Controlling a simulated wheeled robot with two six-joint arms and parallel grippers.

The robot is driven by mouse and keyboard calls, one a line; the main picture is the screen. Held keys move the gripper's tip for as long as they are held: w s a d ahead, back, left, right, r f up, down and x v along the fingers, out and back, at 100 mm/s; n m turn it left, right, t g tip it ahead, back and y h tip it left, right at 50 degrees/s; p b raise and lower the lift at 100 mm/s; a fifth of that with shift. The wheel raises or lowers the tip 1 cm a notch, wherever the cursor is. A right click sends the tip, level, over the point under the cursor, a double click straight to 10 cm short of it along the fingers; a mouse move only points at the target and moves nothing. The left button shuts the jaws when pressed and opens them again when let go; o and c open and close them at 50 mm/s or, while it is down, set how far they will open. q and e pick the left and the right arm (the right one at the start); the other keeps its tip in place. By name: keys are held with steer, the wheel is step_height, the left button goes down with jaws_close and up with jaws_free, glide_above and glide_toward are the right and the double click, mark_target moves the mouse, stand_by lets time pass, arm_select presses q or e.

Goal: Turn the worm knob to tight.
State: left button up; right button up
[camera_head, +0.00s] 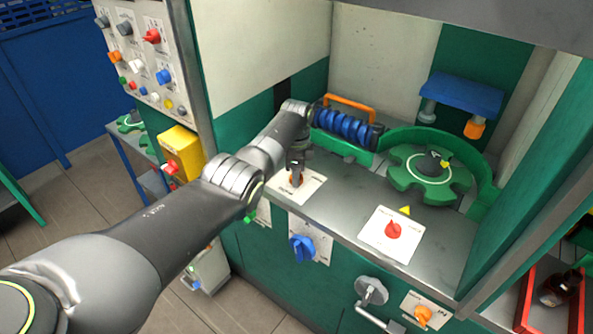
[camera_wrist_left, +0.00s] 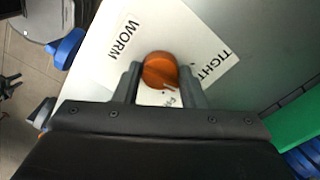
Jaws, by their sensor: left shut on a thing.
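The worm knob (camera_wrist_left: 160,68) is round and orange, on a white plate (camera_wrist_left: 112,66) marked WORM and TIGHT. TIGHT is printed to its right in the left wrist view. A small pale mark shows on the knob's lower right edge, near another label that is partly hidden. My left gripper (camera_wrist_left: 158,80) has one finger on each side of the knob and is shut on it. In the head view my left gripper (camera_head: 297,178) reaches down over the plate (camera_head: 312,187) and hides most of the knob. My right gripper is not in view.
A red knob (camera_head: 393,230) on a white plate sits to the right on the same metal counter. A green notched wheel (camera_head: 428,172) and blue rollers (camera_head: 345,126) stand behind. A blue knob (camera_head: 302,248) and a crank (camera_head: 372,291) stick out of the front panel below.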

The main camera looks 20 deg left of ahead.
arm_select(q)
steer(key=n, duration=0.3)
steer(key=shift+r+n, duration=0.15)
steer(key=shift+n, duration=0.15)
steer(key=shift+n+p, duration=0.45)
steer(key=shift+n, duration=1.15)
steer(key=shift+w, duration=0.1)
steer(key=o, duration=1)
